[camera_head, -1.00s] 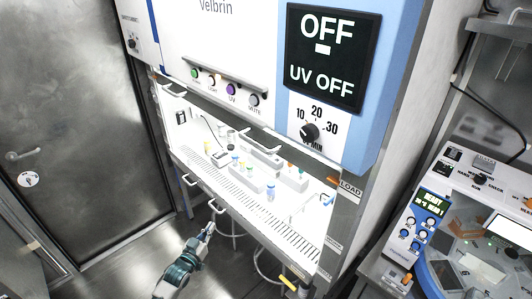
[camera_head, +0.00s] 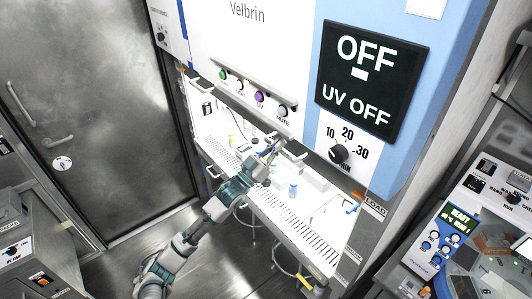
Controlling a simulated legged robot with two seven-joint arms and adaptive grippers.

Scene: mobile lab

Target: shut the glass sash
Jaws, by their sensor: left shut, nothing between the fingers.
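The safety cabinet (camera_head: 268,44) has a glass sash whose lower edge carries a handle (camera_head: 294,157) on the right and another handle (camera_head: 228,97) farther left. The sash is up, and the work opening below it is open. My left gripper (camera_head: 274,146) is shut and empty in front of the sash edge, just left of the right handle. Whether it touches the sash or handle I cannot tell. My left arm hides part of the opening and the work surface. My right gripper is not in view.
The perforated front grille (camera_head: 305,230) runs along the opening. A blue-capped vial (camera_head: 293,189) and racks stand inside. A control panel with a knob (camera_head: 340,151) is above. A bench instrument (camera_head: 447,234) stands at right, a metal door (camera_head: 95,100) at left.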

